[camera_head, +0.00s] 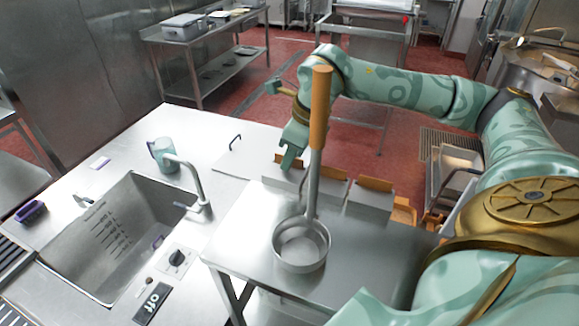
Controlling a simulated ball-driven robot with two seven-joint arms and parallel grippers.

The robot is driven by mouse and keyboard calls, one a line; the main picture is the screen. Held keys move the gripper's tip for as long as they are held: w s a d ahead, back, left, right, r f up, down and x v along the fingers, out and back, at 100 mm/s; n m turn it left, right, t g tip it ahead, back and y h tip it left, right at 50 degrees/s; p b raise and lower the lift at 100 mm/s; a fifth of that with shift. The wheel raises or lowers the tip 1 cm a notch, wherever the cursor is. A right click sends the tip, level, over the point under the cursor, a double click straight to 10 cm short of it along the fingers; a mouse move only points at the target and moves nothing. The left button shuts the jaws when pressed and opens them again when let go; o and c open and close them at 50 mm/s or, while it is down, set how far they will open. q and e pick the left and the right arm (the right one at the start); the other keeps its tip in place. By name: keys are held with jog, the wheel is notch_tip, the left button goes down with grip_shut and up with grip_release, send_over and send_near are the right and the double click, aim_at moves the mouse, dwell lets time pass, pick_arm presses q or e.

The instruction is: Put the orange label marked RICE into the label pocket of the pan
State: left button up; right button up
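My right gripper (289,158) points down behind the ladle, above the back edge of the steel table, at the leftmost of several pale grey pans (284,178). A small orange piece (280,158) shows beside its fingertips. It could be the RICE label, but no lettering is readable, and I cannot tell whether the fingers hold it. Other pans (325,190) (368,203) stand to the right in a row, with orange-brown parts at their backs. Label pockets cannot be made out. My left gripper is out of view.
A steel ladle (302,248) with an upright wooden handle (320,105) stands on the steel table (365,265), in front of my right gripper. A sink (100,240), tap (188,180) and teal jug (163,154) are left. The table's right part is clear.

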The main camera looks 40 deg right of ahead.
jog(key=shift+f, duration=0.15)
jog(key=c, duration=0.5)
jog(key=shift+s+a, duration=0.1)
jog(key=shift+a, duration=0.05)
grip_shut()
jog(key=shift+r+p, duration=0.35)
jog(key=shift+w+d+f, duration=0.1)
jog(key=shift+w+d, duration=0.1)
jog(key=shift+r+p, duration=2.15)
jog(key=shift+r, duration=0.5)
